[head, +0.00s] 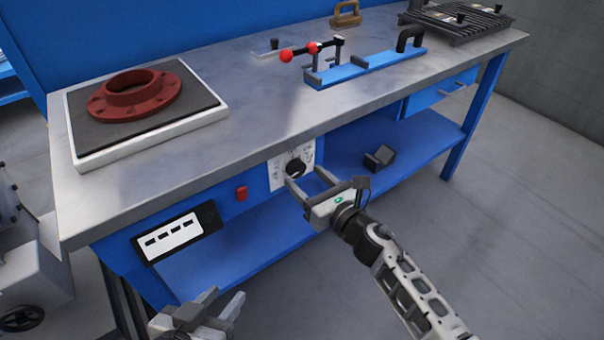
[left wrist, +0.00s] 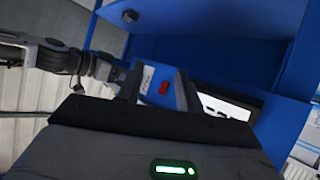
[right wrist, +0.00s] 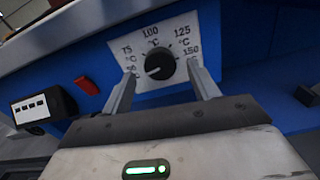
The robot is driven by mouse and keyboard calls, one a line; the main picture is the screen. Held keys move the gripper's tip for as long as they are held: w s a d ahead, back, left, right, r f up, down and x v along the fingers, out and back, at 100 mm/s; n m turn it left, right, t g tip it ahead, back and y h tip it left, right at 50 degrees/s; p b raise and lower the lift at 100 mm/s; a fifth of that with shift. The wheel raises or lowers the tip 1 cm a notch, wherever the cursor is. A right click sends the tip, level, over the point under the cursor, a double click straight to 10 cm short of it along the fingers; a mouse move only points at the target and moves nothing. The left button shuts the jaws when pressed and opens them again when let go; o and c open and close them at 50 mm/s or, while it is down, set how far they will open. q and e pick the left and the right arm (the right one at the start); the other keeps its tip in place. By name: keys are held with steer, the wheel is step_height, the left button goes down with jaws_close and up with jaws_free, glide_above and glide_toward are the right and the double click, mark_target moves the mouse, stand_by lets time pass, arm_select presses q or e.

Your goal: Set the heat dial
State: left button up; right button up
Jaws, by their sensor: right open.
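The heat dial (head: 295,168) is a round black knob on a white plate on the bench's blue front. In the right wrist view the dial (right wrist: 159,65) has printed temperature marks around it, with 75, 100, 125 and 150 °C readable. A small pale mark on the knob points to the lower left. My right gripper (head: 305,178) is open in front of the plate, its fingers on either side of the knob in the right wrist view; contact cannot be told. My left gripper (head: 220,299) is open and empty, low in front of the bench.
A red switch (head: 242,193) and a black box with a white label (head: 177,236) are on the bench front left of the dial. A red flange (head: 134,94) on a pad, a blue clamp fixture (head: 365,68) and a grill rack (head: 458,22) stand on top.

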mark_target(296, 168)
steer(key=shift+x, duration=1.05)
steer(key=shift+w+a, duration=0.15)
steer(key=shift+w, duration=0.05)
steer(key=c, duration=1)
arm_select(q)
steer(key=shift+r, duration=0.1)
arm_select(e)
steer(key=shift+o, duration=0.2)
arm_select(q)
steer(key=shift+s, duration=0.1)
